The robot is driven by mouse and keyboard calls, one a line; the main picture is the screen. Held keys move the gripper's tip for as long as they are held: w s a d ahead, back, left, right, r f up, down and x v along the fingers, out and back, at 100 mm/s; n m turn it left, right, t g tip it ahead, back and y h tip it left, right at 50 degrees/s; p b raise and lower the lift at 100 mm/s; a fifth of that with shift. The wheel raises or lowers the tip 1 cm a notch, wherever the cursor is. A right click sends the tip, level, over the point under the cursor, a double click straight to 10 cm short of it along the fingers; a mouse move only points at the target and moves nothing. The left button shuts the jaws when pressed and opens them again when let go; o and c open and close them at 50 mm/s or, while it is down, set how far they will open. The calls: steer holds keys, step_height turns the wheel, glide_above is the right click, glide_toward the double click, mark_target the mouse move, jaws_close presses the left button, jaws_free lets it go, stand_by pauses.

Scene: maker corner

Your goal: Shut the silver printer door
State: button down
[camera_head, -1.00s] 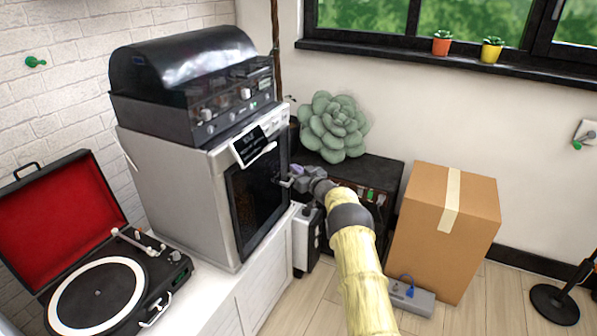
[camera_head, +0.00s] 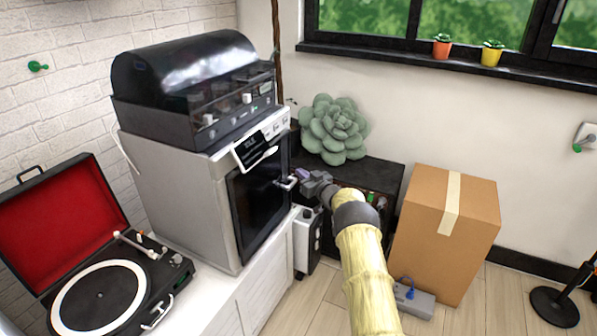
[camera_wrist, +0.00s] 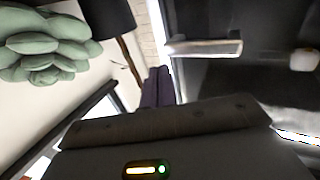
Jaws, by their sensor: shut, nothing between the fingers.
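The silver printer (camera_head: 180,195) stands on a white cabinet, with a dark glass door (camera_head: 255,205) on its front. The door looks flat or nearly flat against the body; I cannot tell whether a small gap is left. A light bar handle (camera_head: 285,183) sits near the door's right edge. My gripper (camera_head: 302,174) is shut and empty, just right of the handle. In the wrist view its purple fingers (camera_wrist: 158,88) are together beside the dark door panel (camera_wrist: 235,90), below and left of the handle (camera_wrist: 205,47). I cannot tell whether they touch the door.
A black domed machine (camera_head: 190,85) sits on top of the printer. An open record player (camera_head: 110,280) is at the left on the cabinet (camera_head: 255,290). A dark low shelf (camera_head: 375,175) with a green succulent (camera_head: 333,130) and a cardboard box (camera_head: 445,225) stand to the right.

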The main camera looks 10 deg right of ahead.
steer(key=s+d+p, duration=0.1)
steer(key=s+d, duration=0.6)
steer(key=d, duration=0.2)
steer(key=shift+d, duration=0.15)
steer(key=shift+f, duration=0.1)
steer(key=s+a+r+m+g+h, duration=0.3)
steer(key=s+r+m+h, duration=0.2)
steer(key=s+r+h, duration=0.3)
steer(key=s+a+g, duration=0.4)
steer(key=s, duration=0.9)
steer(key=s+a+f+g, duration=0.1)
steer(key=s+a+g, duration=0.2)
steer(key=s, duration=1)
steer(key=s+a+g, duration=0.4)
steer(key=s, duration=0.9)
steer(key=w+p+v, duration=0.2)
steer(key=p+v, duration=1.1)
steer(key=w+d+r+p+v, duration=0.1)
steer(key=w+p+v, duration=0.2)
steer(key=p+v, duration=1)
steer(key=shift+w+p, duration=0.15)
steer(key=shift+p, duration=0.5)
